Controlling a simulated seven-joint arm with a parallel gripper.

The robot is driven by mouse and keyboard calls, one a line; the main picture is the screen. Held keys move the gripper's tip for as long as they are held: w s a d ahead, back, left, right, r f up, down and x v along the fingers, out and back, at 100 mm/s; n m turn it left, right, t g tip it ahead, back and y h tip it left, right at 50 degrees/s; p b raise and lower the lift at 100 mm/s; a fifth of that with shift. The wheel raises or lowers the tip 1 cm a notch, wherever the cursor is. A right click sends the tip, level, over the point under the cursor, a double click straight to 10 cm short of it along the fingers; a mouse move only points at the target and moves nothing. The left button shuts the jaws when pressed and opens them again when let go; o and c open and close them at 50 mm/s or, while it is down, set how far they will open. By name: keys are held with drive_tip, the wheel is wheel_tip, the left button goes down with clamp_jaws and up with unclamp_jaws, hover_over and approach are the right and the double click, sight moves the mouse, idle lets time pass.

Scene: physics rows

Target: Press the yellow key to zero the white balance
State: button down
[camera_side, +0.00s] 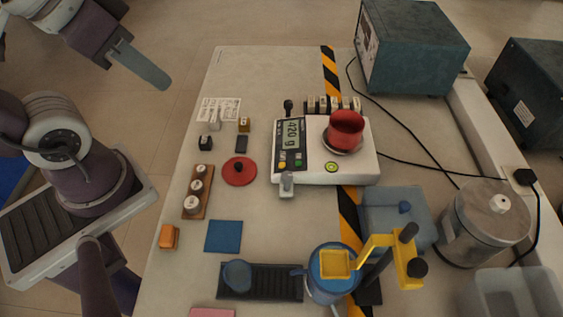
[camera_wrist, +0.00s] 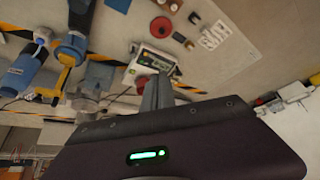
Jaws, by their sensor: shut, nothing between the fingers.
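The white balance (camera_side: 325,171) stands on the table right of centre. Its dark panel has a lit display (camera_side: 292,132) that appears to read 420 g. The small yellow key (camera_side: 282,165) sits low on this panel, with a green key beside it. My gripper (camera_side: 164,85) is shut and empty, high at the upper left, well apart from the balance. In the wrist view my gripper (camera_wrist: 156,82) points towards the balance (camera_wrist: 150,58) and overlaps part of it; the yellow key is too small to tell there.
A small grey block (camera_side: 287,185) stands at the balance's front edge, near the keys. A black knob (camera_side: 288,105) rises behind the panel. A red disc (camera_side: 239,172) lies to the left. A blue jug (camera_side: 325,288) and yellow-armed stand (camera_side: 409,262) are at front right.

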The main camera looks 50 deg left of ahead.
drive_tip(key=m+g+y, duration=0.4)
drive_tip(key=m+y, duration=0.4)
drive_tip(key=m, duration=0.1)
hover_over(282, 167)
drive_tip(key=s+a, duration=0.1)
wheel_tip(282, 167, down, 18)
drive_tip(key=shift+s+a+r, duration=0.15)
drive_tip(key=shift+r, duration=0.05)
drive_tip(key=shift+w+d+f, duration=0.2)
drive_tip(key=shift+f, duration=1.25)
drive_tip(key=shift+w+d+f, duration=0.2)
drive_tip(key=shift+f, duration=1.2)
drive_tip(key=shift+w+d+f, duration=0.2)
drive_tip(key=shift+f, duration=1.25)
drive_tip(key=shift+f, duration=0.15)
drive_tip(key=shift+d+f, duration=0.1)
drive_tip(key=shift+f, duration=0.2)
